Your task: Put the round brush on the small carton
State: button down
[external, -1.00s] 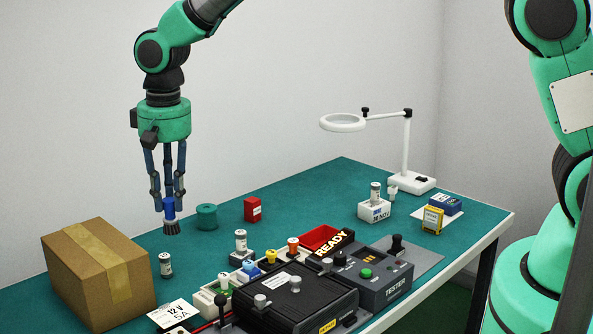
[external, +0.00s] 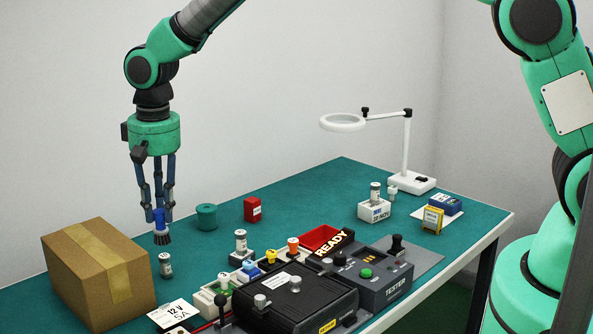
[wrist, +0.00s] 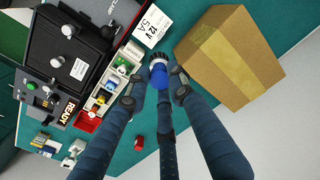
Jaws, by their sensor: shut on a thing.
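The round brush (external: 162,238) has a blue handle and dark bristles that point down. My gripper (external: 159,211) is shut on its blue handle and holds it upright in the air. The brown cardboard carton (external: 85,265), with a tan tape strip, stands at the table's left end. In the external view the brush is to the right of the carton's top, apart from it. In the wrist view the carton (wrist: 230,60) lies right of the brush.
A small labelled jar (external: 166,264) stands below the brush, beside the carton. A white magnifier lamp (external: 406,160) stands at the back.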

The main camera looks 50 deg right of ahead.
jog(key=w+a+f+p, duration=0.1)
jog(key=w+a, duration=0.4)
jog(key=w, duration=0.7)
jog(key=shift+a+f+p, duration=0.15)
jog(key=shift+a+p, duration=0.2)
jog(key=shift+f+p, duration=0.3)
jog(key=shift+f, duration=1.45)
jog(key=shift+f, duration=0.15)
jog(key=c, duration=1.5)
grip_release()
jog(key=r+b, duration=0.1)
jog(key=r, duration=1.1)
jog(key=shift+s+r, duration=0.15)
jog(key=shift+s, duration=0.05)
